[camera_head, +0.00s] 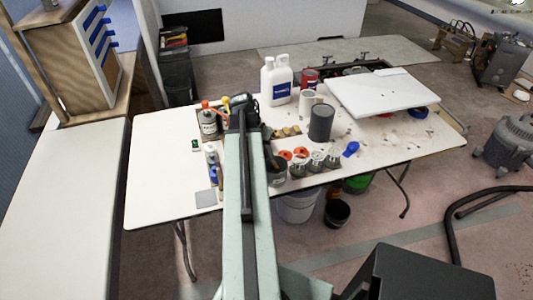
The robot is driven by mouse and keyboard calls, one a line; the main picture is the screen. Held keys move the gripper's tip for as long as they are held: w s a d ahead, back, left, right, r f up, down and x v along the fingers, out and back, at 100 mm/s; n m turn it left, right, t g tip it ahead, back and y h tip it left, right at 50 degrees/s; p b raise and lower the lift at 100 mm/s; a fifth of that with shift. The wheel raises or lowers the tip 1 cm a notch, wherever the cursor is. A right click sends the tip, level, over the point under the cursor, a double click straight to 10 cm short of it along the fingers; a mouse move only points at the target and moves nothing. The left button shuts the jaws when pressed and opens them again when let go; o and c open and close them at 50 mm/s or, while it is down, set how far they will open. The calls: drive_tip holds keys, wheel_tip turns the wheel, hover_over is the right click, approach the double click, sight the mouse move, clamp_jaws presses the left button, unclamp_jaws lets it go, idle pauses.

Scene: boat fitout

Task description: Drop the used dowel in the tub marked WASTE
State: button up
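My arm reaches up the middle of the view over the white table (160,165). Its far end meets a cluster of dark things, and I cannot make out my gripper's fingers or whether they hold anything. I cannot pick out the used dowel. No WASTE marking is readable. A dark tub (277,176) stands on the table just right of my arm. Below the table are a white bucket (296,208), a black bucket (337,214) and a partly hidden green one (358,184).
White jugs (276,82), a dark grey cylinder (321,123), a white cup (306,100) and several small jars crowd the table's middle. A white board (385,93) covers its right side. The table's left part is mostly clear. A vacuum (508,145) and hose (453,235) lie right.

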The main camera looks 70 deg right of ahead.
drive_tip(key=o, duration=0.3)
drive_tip(key=shift+r, duration=0.1)
drive_tip(key=p+v, duration=0.7)
drive_tip(key=shift+w+r, duration=0.15)
drive_tip(key=shift+r, duration=0.1)
idle(0.5)
